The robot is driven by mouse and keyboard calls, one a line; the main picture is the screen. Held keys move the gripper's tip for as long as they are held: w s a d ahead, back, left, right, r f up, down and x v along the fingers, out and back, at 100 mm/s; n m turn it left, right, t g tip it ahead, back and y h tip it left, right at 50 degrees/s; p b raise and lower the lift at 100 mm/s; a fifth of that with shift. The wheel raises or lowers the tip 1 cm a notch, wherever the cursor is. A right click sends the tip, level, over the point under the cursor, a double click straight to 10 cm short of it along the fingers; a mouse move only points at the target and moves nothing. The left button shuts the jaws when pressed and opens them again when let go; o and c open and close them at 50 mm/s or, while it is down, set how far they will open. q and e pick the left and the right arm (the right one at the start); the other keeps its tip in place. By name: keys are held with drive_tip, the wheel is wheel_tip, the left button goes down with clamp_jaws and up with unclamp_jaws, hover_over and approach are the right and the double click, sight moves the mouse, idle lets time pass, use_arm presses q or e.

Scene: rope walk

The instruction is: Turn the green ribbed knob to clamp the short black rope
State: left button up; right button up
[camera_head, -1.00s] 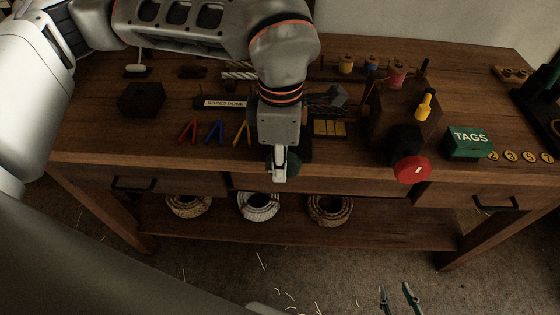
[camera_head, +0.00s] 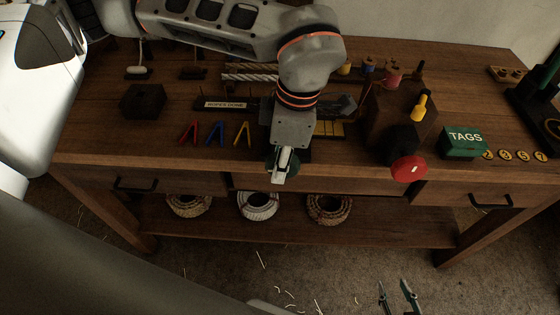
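The green ribbed knob (camera_head: 269,161) is at the front edge of the bench, mostly hidden by my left gripper (camera_head: 282,172). Dark green shows on both sides of the gripper's pale fingers. The gripper points down at the knob, but the fingers are seen edge-on, so I cannot tell whether they grip it. My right gripper (camera_head: 398,292) is low in the picture, in front of the bench, with its two fingers apart and empty. I cannot make out the short black rope; my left wrist covers part of the area behind the knob.
To the right stand a dark block with a red knob (camera_head: 408,169) and a yellow handle (camera_head: 421,106), then a green TAGS box (camera_head: 464,142). Coloured V-shaped pieces (camera_head: 216,133) lie left of my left gripper. Rope coils (camera_head: 258,205) lie on the lower shelf.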

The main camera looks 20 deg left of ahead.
use_arm(q)
drive_tip(key=r, duration=0.4)
drive_tip(key=d+r, duration=0.1)
drive_tip(key=r, duration=0.7)
drive_tip(key=shift+w+d, duration=0.25)
drive_tip(key=shift+d, duration=0.1)
drive_tip(key=shift+f, duration=0.1)
